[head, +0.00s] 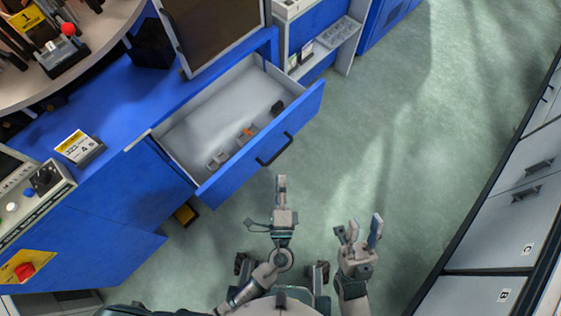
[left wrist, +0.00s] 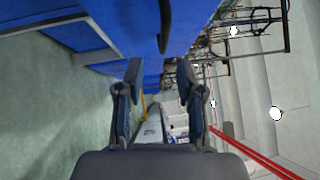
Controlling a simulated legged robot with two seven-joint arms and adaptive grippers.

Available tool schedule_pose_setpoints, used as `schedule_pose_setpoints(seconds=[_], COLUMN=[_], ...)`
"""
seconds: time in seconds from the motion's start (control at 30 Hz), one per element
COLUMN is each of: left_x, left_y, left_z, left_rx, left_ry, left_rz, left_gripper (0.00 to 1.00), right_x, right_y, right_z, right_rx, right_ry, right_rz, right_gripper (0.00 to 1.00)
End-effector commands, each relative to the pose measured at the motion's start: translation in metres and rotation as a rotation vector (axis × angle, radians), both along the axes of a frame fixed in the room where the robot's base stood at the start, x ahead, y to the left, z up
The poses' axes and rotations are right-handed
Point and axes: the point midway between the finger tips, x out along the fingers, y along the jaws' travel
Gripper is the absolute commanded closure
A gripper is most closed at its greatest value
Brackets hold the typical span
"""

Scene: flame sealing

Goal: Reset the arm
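My left gripper (head: 281,180) is over the floor in front of the open blue drawer (head: 299,117), apart from its front. In the left wrist view, the two fingers of this gripper (left wrist: 160,78) stand apart with nothing between them. Part of the black drawer handle (left wrist: 165,25) shows beyond the fingers there; the handle also shows in the head view (head: 273,150). My right gripper (head: 362,226) is to the right of the left one, over the floor, with its fingers spread and nothing between them.
The drawer holds several small items, including an orange-topped one (head: 247,131) and a dark one (head: 278,107). A blue workbench (head: 105,105) is at left, with a control panel (head: 28,203). Grey cabinets (head: 490,240) line the right. The green floor (head: 400,130) between is clear.

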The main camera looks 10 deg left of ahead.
Motion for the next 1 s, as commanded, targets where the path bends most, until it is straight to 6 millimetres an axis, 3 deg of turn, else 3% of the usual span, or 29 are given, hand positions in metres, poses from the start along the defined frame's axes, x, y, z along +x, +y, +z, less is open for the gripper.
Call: schedule_pose_setpoints(seconds=[0.23,0.83,1.0], left_x=[-0.023,-0.023,-0.019], left_y=[-0.003,-0.003,-0.011], left_z=[-0.004,-0.004,-0.021], left_rx=[0.000,-0.005,-0.162], left_ry=[0.001,0.004,0.100], left_rz=[-0.001,-0.005,-0.143], left_gripper=[0.63,0.63,0.63], right_x=[0.000,0.002,0.000], right_y=[0.000,0.000,0.000], right_z=[0.000,-0.001,0.000], right_rx=[0.000,0.001,0.001], right_ry=[0.000,0.001,0.000], right_rz=[0.000,0.000,-0.001], right_gripper=[0.60,0.60,0.60])
